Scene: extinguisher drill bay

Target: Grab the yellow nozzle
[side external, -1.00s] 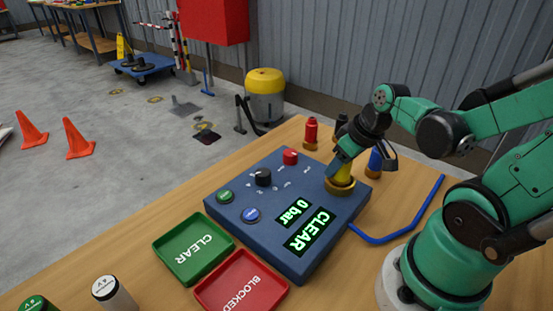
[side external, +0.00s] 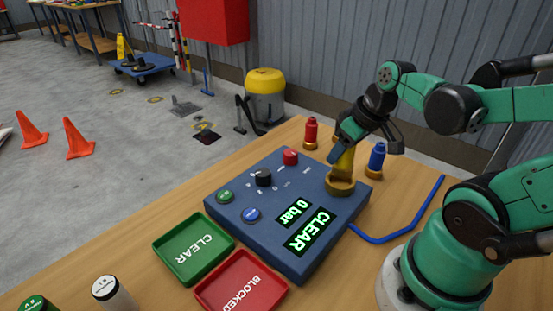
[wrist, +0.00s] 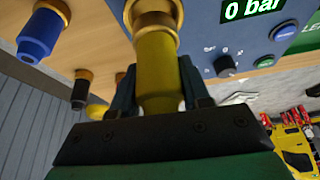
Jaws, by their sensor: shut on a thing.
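The yellow nozzle (side external: 344,163) stands upright over the brass socket (side external: 340,185) on the blue control box. In the wrist view the nozzle (wrist: 157,70) runs down between my two fingers, and its far end meets the brass ring (wrist: 152,14). My gripper (side external: 342,150) is shut on the nozzle's upper part; the wrist view shows a finger on each side (wrist: 155,92). In the side view my fingers partly hide the nozzle. I cannot tell whether its lower end is still seated in the socket.
A red nozzle (side external: 311,132) and a blue nozzle (side external: 376,157) stand in brass bases nearby on the table. The box (side external: 235,187) carries knobs and displays reading "0 bar" and "CLEAR". A green tray (side external: 168,262) and a red tray (side external: 203,300) lie in front. A blue hose (side external: 405,232) lies right.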

